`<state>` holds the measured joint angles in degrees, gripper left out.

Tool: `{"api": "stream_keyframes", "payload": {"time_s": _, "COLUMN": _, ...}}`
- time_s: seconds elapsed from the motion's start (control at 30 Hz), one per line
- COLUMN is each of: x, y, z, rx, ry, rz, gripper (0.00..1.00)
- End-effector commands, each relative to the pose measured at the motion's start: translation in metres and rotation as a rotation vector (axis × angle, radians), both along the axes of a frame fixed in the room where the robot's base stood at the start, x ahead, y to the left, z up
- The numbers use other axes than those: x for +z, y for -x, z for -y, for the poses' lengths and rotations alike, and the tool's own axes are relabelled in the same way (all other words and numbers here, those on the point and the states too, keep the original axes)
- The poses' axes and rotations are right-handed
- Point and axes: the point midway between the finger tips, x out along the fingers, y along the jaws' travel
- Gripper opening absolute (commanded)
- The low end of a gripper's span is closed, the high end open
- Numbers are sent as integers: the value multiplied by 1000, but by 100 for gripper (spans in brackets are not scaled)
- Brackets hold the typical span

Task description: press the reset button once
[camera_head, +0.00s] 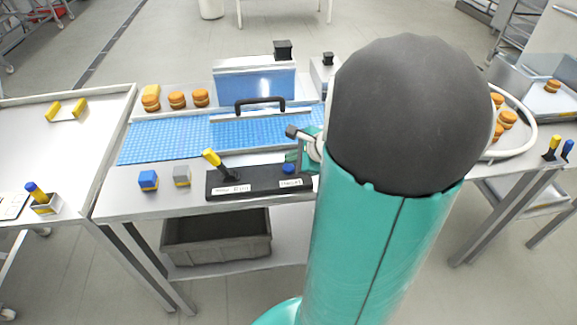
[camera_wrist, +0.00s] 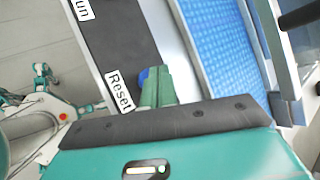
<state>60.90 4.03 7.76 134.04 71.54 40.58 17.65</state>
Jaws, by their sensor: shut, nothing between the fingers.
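The blue reset button (camera_head: 289,169) sits on the right part of a black control panel (camera_head: 256,183), above a white label that reads "Reset" in the wrist view (camera_wrist: 120,92). In the wrist view the button (camera_wrist: 143,75) shows only in part, at the left edge of my green fingers. My gripper (camera_wrist: 157,70) is shut and empty, with its tips over or right beside the button. In the head view my gripper (camera_head: 304,166) is just right of the button, partly hidden by my arm. I cannot tell whether the tips touch the button.
A lever with a yellow grip (camera_head: 212,158) stands on the panel's left part. A blue block (camera_head: 148,180) and a grey block (camera_head: 182,176) lie left of the panel. Behind it runs a blue conveyor belt (camera_head: 160,142) under a guard with a black handle (camera_head: 259,102).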

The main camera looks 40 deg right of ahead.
Motion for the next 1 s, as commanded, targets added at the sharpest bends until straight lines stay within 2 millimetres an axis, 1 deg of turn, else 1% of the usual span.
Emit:
{"api": "stream_keyframes", "payload": {"time_s": 0.13, "x": 7, "y": -1, "z": 0, "rx": 1, "ry": 3, "rz": 2, "gripper": 0}}
{"api": "stream_keyframes", "payload": {"time_s": 0.6, "x": 48, "y": 0, "z": 0, "rx": 2, "ry": 2, "rz": 2, "gripper": 0}}
{"api": "stream_keyframes", "payload": {"time_s": 1.0, "x": 50, "y": 0, "z": 0, "rx": 0, "ry": 0, "rz": 0, "gripper": 0}}
